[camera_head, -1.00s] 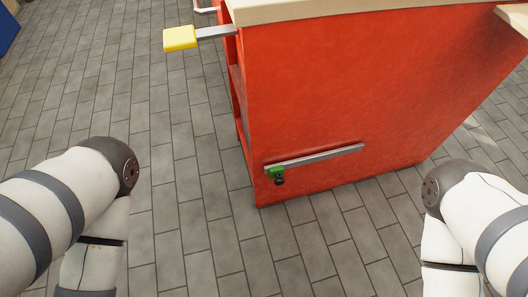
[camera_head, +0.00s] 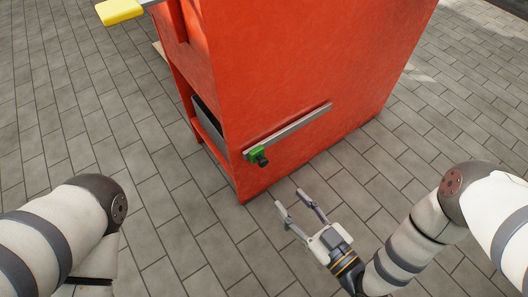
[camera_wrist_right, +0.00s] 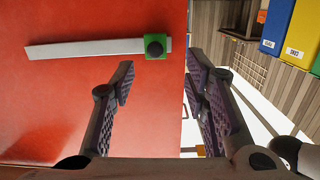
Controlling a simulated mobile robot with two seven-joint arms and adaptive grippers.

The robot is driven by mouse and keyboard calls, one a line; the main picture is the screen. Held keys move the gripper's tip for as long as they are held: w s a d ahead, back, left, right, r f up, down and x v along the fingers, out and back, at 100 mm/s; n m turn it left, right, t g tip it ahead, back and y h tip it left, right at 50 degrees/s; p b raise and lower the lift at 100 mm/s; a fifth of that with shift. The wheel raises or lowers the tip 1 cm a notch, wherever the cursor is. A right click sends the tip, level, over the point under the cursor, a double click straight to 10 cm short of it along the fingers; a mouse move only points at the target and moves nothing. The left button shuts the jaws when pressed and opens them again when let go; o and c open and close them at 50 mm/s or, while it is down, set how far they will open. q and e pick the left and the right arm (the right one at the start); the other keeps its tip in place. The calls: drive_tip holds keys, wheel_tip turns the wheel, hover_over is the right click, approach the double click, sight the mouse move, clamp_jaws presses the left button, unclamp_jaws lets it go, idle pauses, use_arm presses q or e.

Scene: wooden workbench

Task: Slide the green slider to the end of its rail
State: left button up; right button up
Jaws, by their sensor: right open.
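The green slider (camera_head: 253,155) with its dark round knob sits near the left end of the grey metal rail (camera_head: 295,127) on the red side panel of the workbench. In the right wrist view the green slider (camera_wrist_right: 157,37) is near the right end of the rail (camera_wrist_right: 85,49), just beyond the fingertips. My right gripper (camera_head: 289,198) is open and empty, below and to the right of the slider, apart from it. The fingers of my right gripper (camera_wrist_right: 161,68) show spread in the right wrist view. My left gripper is out of view; only part of the left arm shows.
The red workbench (camera_head: 300,60) fills the upper middle. A yellow handle (camera_head: 119,11) sticks out at its upper left. The grey tiled floor (camera_head: 60,110) is clear around it.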

sight(265, 164)
drive_tip(key=shift+t+y, duration=0.3)
drive_tip(key=shift+t, duration=0.1)
drive_tip(key=b+x, duration=0.1)
drive_tip(key=x, duration=0.3)
drive_tip(key=b+x, duration=0.1)
drive_tip(key=x, duration=0.3)
drive_tip(key=b+x, duration=0.1)
drive_tip(key=x, duration=0.3)
drive_tip(key=shift+w+d+r+b, duration=0.2)
drive_tip(key=shift+w+r+b, duration=0.1)
drive_tip(key=shift+w, duration=0.2)
drive_tip(key=shift+w+a, duration=0.2)
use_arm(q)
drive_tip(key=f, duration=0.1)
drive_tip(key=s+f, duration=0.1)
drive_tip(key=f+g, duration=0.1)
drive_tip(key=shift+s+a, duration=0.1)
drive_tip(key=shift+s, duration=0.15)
use_arm(e)
clamp_jaws()
